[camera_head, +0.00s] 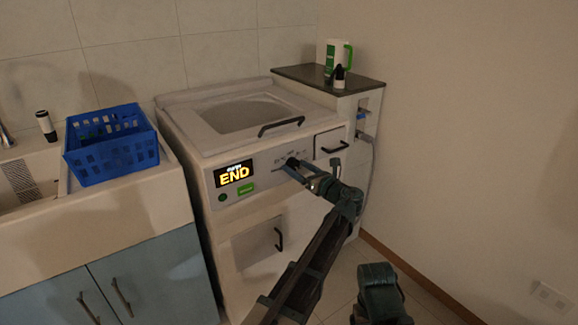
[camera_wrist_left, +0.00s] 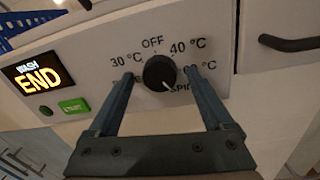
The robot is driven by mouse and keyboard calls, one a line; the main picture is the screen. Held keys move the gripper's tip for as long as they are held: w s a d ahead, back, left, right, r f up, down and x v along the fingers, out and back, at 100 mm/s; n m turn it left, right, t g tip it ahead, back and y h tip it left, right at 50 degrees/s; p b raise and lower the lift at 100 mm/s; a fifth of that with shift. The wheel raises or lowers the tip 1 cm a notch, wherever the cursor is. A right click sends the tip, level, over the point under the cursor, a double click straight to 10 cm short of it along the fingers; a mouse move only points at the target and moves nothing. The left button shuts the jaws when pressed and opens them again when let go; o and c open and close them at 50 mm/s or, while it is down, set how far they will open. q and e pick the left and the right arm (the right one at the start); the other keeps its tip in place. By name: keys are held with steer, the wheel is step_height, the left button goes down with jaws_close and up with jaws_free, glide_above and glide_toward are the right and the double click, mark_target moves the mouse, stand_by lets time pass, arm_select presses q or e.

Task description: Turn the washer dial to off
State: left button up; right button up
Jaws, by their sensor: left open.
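The washer (camera_head: 222,155) stands against the wall, and its display (camera_head: 234,174) reads END. Its dial (camera_head: 292,162) is a small black knob on the front panel. In the left wrist view the dial (camera_wrist_left: 159,72) has a white mark pointing down and slightly right, toward the SPIN label. The OFF label (camera_wrist_left: 152,41) is straight above the knob. My left gripper (camera_head: 301,170) reaches the panel from the right. In the left wrist view my left gripper (camera_wrist_left: 159,75) is open, with one finger on each side of the dial; I cannot tell if they touch it. The fingers hide some labels.
A green button (camera_wrist_left: 74,106) lies left of the dial, below the display. A black drawer handle (camera_head: 335,148) is to its right. A blue basket (camera_head: 112,155) sits on the counter at left. A detergent bottle (camera_head: 340,78) stands on the dark-topped cabinet behind.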

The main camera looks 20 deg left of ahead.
arm_select(q)
steer(key=shift+c, duration=0.2)
jaws_close()
stand_by(0.3)
